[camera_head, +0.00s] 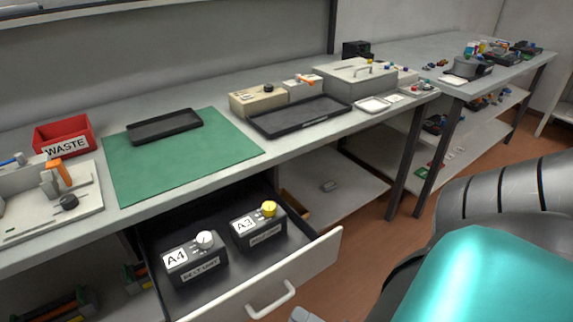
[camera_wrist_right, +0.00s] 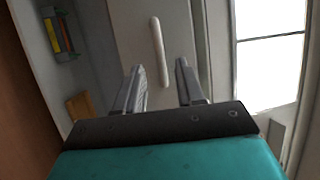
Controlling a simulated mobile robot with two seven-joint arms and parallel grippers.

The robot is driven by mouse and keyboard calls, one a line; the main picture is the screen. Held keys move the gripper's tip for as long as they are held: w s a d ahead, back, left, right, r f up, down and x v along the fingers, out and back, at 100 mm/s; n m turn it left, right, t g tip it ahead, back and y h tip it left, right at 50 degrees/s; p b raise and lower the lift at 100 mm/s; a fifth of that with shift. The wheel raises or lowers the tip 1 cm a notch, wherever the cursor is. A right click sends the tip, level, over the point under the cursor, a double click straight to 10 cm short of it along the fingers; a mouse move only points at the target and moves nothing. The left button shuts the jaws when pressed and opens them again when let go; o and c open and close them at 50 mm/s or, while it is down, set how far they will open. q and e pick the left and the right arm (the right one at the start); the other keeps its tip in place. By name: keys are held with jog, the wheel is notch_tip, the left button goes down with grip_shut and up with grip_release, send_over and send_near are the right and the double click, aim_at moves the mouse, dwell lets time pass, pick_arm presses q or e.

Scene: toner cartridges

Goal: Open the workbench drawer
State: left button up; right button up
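The workbench drawer (camera_head: 262,277) is pulled out from under the bench, its dark inside showing. It holds a box marked A4 (camera_head: 196,264) with a white knob and a box marked A3 (camera_head: 260,232) with a yellow knob. The drawer's white bar handle (camera_head: 271,301) is on its front; it also shows in the right wrist view (camera_wrist_right: 158,51). My right gripper (camera_wrist_right: 160,67) is open, its fingers apart and empty, with the handle ahead of the gap. Only a bit of it shows at the bottom edge in the head view. My left gripper is not in view.
On the bench are a green mat (camera_head: 175,160), a red WASTE bin (camera_head: 65,136), black trays (camera_head: 300,117) and a grey lidded box (camera_head: 352,80). A lower shelf (camera_head: 335,190) and dark table legs (camera_head: 408,160) stand right of the drawer. Floor shows beyond.

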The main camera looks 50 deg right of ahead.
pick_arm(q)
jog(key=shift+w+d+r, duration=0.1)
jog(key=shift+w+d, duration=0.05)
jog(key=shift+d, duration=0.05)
pick_arm(e)
jog(key=v, duration=0.8)
